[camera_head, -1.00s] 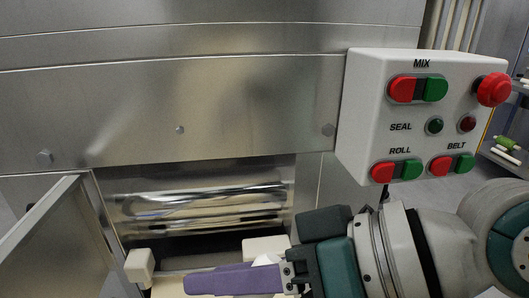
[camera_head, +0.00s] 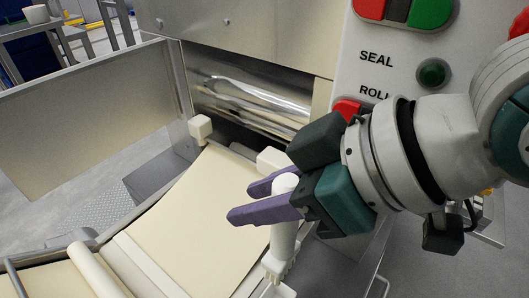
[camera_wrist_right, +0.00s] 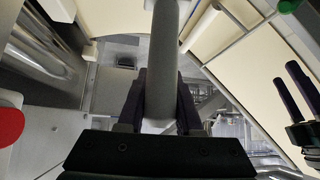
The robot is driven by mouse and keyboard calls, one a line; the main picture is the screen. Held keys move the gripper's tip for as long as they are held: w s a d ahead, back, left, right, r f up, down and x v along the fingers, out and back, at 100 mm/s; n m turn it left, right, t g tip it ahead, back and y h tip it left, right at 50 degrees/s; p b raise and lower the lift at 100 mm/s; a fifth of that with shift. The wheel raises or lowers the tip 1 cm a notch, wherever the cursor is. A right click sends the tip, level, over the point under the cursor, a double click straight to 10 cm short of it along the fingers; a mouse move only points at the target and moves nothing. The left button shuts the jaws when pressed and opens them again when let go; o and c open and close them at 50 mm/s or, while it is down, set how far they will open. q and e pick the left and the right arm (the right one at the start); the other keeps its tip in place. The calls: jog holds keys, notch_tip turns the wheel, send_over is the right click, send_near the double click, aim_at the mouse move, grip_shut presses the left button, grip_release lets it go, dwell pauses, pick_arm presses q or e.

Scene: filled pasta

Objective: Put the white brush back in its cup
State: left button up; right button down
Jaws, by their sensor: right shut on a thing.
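My right gripper (camera_head: 248,202) is shut on the white brush (camera_head: 285,238), with purple fingers on either side of its handle. The brush hangs nearly upright, its wider lower end over the right edge of the dough sheet; I cannot tell whether it touches anything. My left gripper (camera_wrist_right: 286,74) shows at the right of the wrist view, fingers apart and empty.
The dough sheet (camera_head: 190,215) lies below the shiny roller (camera_head: 245,100). Cream blocks (camera_head: 200,127) flank the roller opening. The control panel (camera_head: 390,55) stands close behind my right wrist. A metal side plate (camera_head: 90,115) is at the left.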

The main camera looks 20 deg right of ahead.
notch_tip(320, 180, down, 20)
jog(key=b, duration=0.6)
jog(key=shift+w+r+b, duration=0.15)
jog(key=shift+r+b, duration=0.1)
jog(key=shift+b, duration=0.05)
jog(key=shift+a, duration=0.1)
jog(key=shift+f, duration=0.15)
jog(key=c, duration=0.6)
grip_release()
